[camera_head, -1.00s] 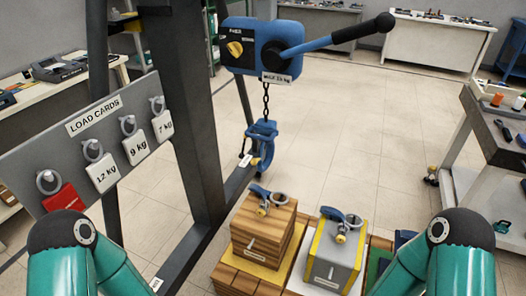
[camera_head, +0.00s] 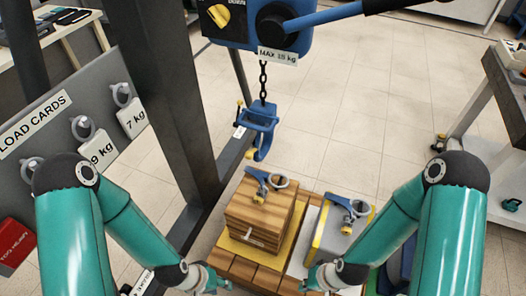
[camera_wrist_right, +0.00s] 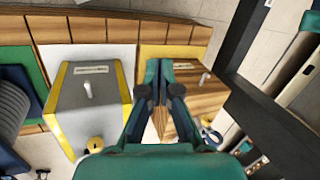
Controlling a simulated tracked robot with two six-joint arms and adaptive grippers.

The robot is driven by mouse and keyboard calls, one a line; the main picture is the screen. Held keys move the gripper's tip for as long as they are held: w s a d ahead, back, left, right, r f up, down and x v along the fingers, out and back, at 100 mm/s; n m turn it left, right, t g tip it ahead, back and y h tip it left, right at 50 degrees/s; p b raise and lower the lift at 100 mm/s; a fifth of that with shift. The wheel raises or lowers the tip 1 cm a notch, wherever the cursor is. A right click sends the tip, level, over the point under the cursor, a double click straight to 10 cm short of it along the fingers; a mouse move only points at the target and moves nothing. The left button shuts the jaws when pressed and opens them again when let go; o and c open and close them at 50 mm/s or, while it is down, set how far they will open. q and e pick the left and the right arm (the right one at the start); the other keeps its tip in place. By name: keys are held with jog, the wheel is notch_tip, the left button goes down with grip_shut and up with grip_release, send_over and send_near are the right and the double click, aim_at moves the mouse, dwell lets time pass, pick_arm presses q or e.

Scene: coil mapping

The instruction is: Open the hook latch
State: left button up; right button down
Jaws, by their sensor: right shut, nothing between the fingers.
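My right gripper (camera_head: 308,284) is low in front of the boxes, away from the hook. In the right wrist view the right gripper (camera_wrist_right: 168,66) is shut and empty.
The hoist (camera_head: 262,22) has a lever at upper right. A wooden box (camera_head: 253,225) and a grey-yellow box (camera_head: 340,243), each with a blue shackle on top, stand below the hook. A dark post (camera_head: 165,100) and load-card board (camera_head: 55,150) are left. Floor behind is clear.

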jog(key=w+d+f+m+g+b, duration=0.1)
jog(key=w+d+f+m+b, duration=0.15)
jog(key=w+f+b, duration=0.35)
jog(key=w+a+r+m+t+y+b, duration=0.1)
jog(key=w+a+r+y+b, duration=0.15)
jog(key=w, duration=0.45)
jog(key=w+a+r+m+y+b, duration=0.1)
jog(key=w+r+m+y+b, duration=0.15)
jog(key=w, duration=0.45)
jog(key=w+d+r+n+t+y+b, duration=0.1)
jog(key=w+r+n+t+y+b, duration=0.3)
jog(key=r, duration=0.7)
jog(key=w+d+r+m+g+y+b, duration=0.1)
jog(key=w+r+y, duration=0.5)
jog(key=r, duration=0.4)
jog(key=s+x, duration=0.2)
jog(key=x, duration=1)
jog(key=shift+a+r+h, duration=0.25)
jog(key=shift+a+h, duration=0.15)
jog(key=shift+a, duration=0.05)
